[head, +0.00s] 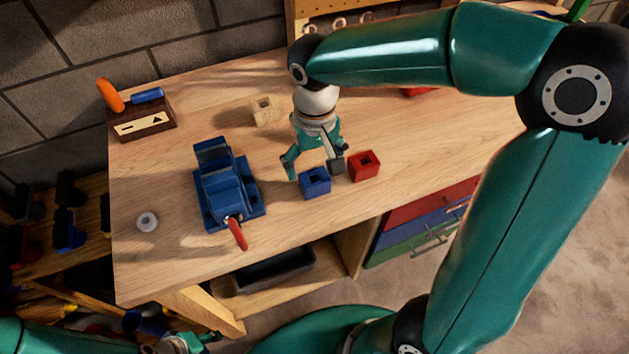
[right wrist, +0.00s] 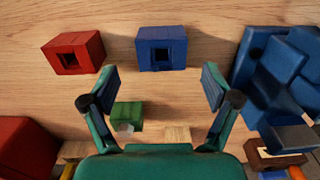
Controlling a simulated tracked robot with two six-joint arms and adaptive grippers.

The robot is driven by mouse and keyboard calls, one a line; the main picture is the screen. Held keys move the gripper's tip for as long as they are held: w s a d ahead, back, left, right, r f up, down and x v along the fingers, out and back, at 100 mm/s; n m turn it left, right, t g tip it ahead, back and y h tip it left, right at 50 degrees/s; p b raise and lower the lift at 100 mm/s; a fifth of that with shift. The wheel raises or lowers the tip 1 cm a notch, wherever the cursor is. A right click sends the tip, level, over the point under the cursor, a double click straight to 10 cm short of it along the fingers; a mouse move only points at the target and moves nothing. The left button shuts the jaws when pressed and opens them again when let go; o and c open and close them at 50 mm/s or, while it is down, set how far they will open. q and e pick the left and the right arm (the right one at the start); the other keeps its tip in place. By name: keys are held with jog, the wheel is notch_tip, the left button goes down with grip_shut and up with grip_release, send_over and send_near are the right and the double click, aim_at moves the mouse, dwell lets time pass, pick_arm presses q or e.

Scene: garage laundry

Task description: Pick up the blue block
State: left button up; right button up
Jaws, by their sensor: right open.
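The blue block (head: 315,183), a small cube with a square hole, sits on the wooden workbench (head: 160,245) near its front edge. In the right wrist view the blue block (right wrist: 162,48) lies ahead of the fingertips, between their lines. My right gripper (head: 314,168) is open and empty, just behind and above the block in the head view. Its two spread fingers (right wrist: 156,88) also show in the right wrist view, with no block between their tips. My left gripper (head: 188,343) is partly seen at the bottom left, away from the bench top; its fingers are unclear.
A red block (head: 364,165) stands close right of the blue one. A blue vise (head: 224,185) with a red handle is to the left. A pale wooden block (head: 265,110) is behind; a green block (right wrist: 127,115) shows in the wrist view. A white ring (head: 147,222) lies left.

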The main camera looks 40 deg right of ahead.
aim_at(314, 177)
jog(key=f, duration=0.4)
jog(key=shift+s+a+f, duration=0.2)
jog(key=shift+s+f, duration=0.05)
jog(key=shift+f, duration=0.05)
jog(key=c, duration=1.2)
jog(key=shift+c, duration=0.2)
jog(key=shift+r, duration=0.2)
